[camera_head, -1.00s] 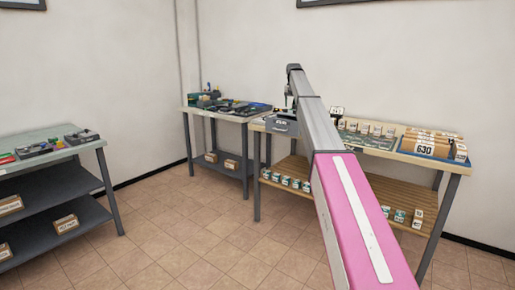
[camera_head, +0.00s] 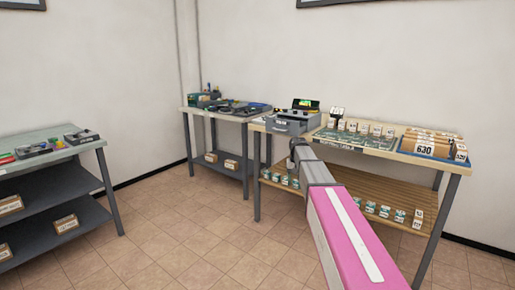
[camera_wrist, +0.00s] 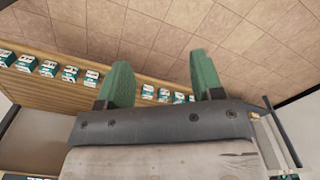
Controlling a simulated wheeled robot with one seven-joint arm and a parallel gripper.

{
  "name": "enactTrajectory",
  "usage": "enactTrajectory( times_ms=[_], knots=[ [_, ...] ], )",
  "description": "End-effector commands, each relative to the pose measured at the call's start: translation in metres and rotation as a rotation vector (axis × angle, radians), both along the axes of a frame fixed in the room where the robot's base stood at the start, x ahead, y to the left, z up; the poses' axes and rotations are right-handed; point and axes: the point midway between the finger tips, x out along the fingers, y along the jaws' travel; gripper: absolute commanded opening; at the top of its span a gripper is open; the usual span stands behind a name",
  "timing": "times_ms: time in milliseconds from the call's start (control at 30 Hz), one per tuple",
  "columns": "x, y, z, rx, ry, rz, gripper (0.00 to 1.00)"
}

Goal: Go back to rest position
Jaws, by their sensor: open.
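My gripper shows in the wrist view (camera_wrist: 160,82) with two green fingers set apart and nothing between them. In the head view my arm, with a pink link, reaches from the bottom right toward the wooden-topped table (camera_head: 405,157). Its end is lowered in front of that table, and the fingers cannot be made out there. In the wrist view the lower slatted shelf (camera_wrist: 50,92) with small boxes lies beyond the fingers, and the gripper touches none of them.
A dark table (camera_head: 222,114) holds tools at the corner. A grey shelf unit (camera_head: 50,150) stands at left. The tiled floor (camera_head: 180,240) between is clear.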

Motion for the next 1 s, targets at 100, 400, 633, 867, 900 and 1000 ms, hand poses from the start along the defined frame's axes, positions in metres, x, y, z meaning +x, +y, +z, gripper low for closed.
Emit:
enactTrajectory(
  times_ms=[100,400,633,867,900,1000],
  knots=[
    [-0.074,0.000,-0.049,0.000,0.004,0.009,0.61],
    [-0.227,0.000,-0.132,0.000,0.002,0.035,0.61],
    [-0.309,0.000,-0.161,0.000,-0.002,0.048,0.61],
    [-0.328,0.000,-0.168,0.000,-0.004,0.053,0.61],
    [-0.328,0.000,-0.168,0.000,-0.004,0.053,0.61],
    [-0.327,0.000,-0.168,0.000,-0.004,0.053,0.61]
  ],
)
